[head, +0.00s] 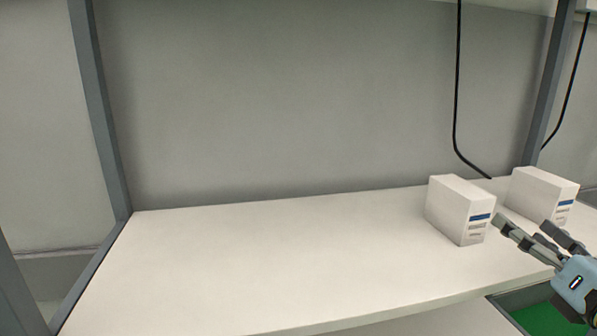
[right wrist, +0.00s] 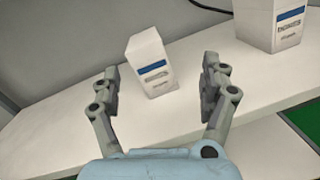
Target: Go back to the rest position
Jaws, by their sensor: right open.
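My right gripper (head: 517,228) reaches in from the lower right in the head view, in front of two white boxes. In the right wrist view its fingers (right wrist: 162,85) are spread apart with nothing between the tips. A white box with a blue stripe (head: 457,212) stands upright on the shelf; in the right wrist view this box (right wrist: 150,62) appears beyond the open fingers. A second, similar white box (head: 541,194) stands to its right, and it also shows in the right wrist view (right wrist: 271,24). My left gripper is in neither view.
The white shelf (head: 260,265) is bare across its left and middle. Grey posts (head: 100,105) frame it, with a grey panel (head: 290,95) behind. A black cable (head: 457,90) hangs at the back right. A green surface (head: 545,318) lies below the shelf's front edge.

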